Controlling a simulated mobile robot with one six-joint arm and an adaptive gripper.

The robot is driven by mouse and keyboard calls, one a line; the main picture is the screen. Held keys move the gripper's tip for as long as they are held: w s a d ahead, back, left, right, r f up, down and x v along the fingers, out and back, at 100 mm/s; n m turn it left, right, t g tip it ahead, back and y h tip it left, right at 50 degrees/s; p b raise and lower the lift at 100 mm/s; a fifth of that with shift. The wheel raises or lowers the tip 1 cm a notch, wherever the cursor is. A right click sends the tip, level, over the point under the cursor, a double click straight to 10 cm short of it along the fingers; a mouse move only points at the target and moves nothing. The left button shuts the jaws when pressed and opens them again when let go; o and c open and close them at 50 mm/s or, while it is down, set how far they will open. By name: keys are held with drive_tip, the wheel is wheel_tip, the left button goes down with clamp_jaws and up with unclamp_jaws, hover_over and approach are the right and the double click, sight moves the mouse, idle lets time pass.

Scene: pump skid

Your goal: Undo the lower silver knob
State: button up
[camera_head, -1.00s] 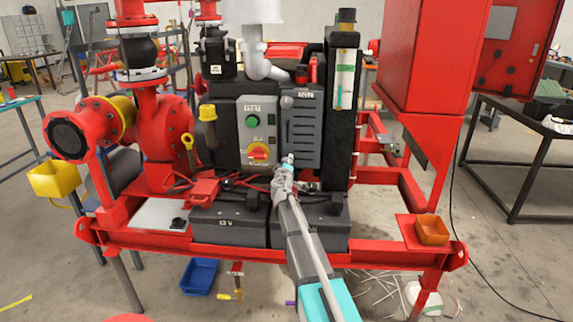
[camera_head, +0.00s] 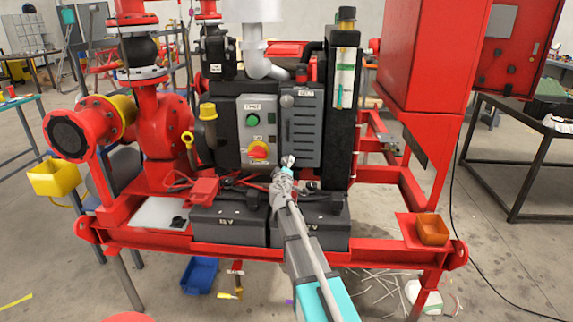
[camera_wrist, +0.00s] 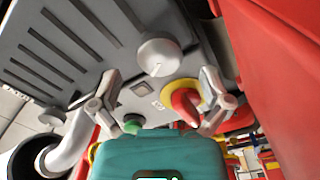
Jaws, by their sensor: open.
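The lower silver knob (camera_wrist: 158,56) is a round pale grey knob at the bottom of the grey slotted cover (camera_wrist: 75,45). In the wrist view it stands just beyond and between the spread fingers of my gripper (camera_wrist: 160,82). The fingers are open, and I see no contact with the knob. In the head view my gripper (camera_head: 283,177) is in front of the cover's lower edge, and the lower knob (camera_head: 288,161) shows small at its tip. The upper silver knob (camera_head: 287,101) sits near the cover's top and also shows in the wrist view (camera_wrist: 52,117).
Left of the cover is a control box with a green button (camera_head: 252,120) and a red-and-yellow rotary switch (camera_head: 258,151). The switch (camera_wrist: 187,102) is close to my right finger in the wrist view. Two dark batteries (camera_head: 229,224) with cables stand below. A red cabinet (camera_head: 428,55) is at right.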

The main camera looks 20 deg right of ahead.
drive_tip(key=v, duration=0.8)
drive_tip(key=shift+s+a, duration=0.1)
drive_tip(key=shift+s, duration=0.15)
